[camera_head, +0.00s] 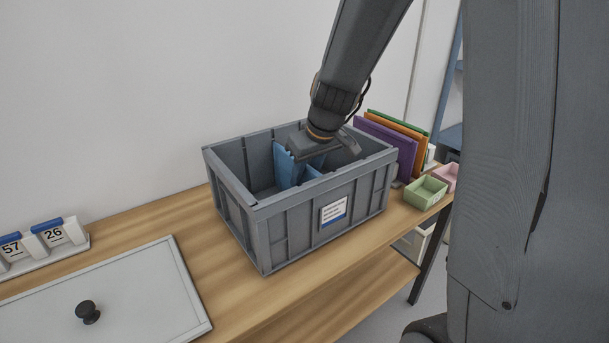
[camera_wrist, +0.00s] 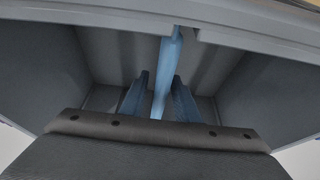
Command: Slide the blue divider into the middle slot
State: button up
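A grey crate (camera_head: 232,215) with a label on its front stands on the wooden bench. Blue panel parts (camera_head: 284,166) show inside it, left of and below my gripper (camera_head: 318,158), which reaches down into the crate from above. In the wrist view the blue divider (camera_wrist: 165,75) stands nearly edge-on in the middle, its top end close to the crate wall (camera_wrist: 250,35). A blue wedge shape flanks it on each side, close by; I cannot tell whether these are my fingers or other parts. My fingertips, the grip and the slots are not clear.
Purple, orange and green panels (camera_head: 390,140) stand upright behind the crate's right end. A green tray (camera_head: 426,192) and a pink tray (camera_head: 447,177) sit at the bench's right end. A grey lid with a black knob (camera_head: 88,312) and a number display (camera_head: 45,240) lie left.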

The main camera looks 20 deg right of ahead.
jog(key=shift+o, duration=0.3)
jog(key=shift+r, duration=0.1)
jog(key=v, duration=0.7)
jog(key=shift+s+r, duration=0.15)
jog(key=shift+r, duration=0.15)
jog(key=shift+p, duration=0.3)
